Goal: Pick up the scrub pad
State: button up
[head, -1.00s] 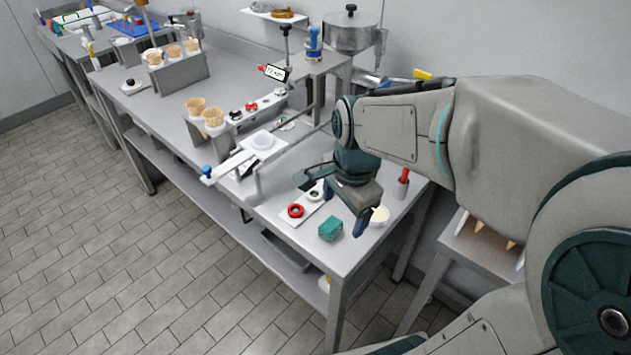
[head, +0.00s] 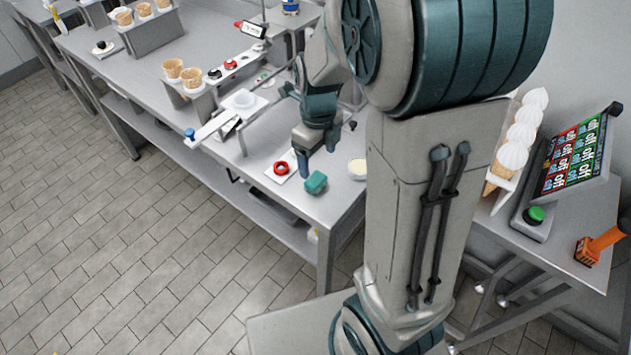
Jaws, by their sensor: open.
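The scrub pad (head: 316,183) is a small teal block lying near the front corner of the steel worktable (head: 338,208). My gripper (head: 318,163) points down just behind and above the pad in the head view. Its two dark blue fingers are apart, with nothing seen between them. The nearer finger looks close to the pad's upper left, but I cannot tell whether it touches.
A side table at right holds a menu board (head: 572,155), a green button (head: 536,214) and an orange tool (head: 600,243).

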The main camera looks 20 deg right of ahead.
aim_at(316, 179)
notch_tip(316, 179, down, 5)
jog(key=shift+r, duration=0.1)
jog(key=shift+w+a+f, duration=0.1)
jog(key=shift+w+f, duration=0.1)
jog(key=shift+f, duration=1)
jog(key=shift+w+a+f, duration=0.1)
jog(key=shift+w+f, duration=0.1)
jog(key=shift+f, duration=1)
jog(key=c, duration=1)
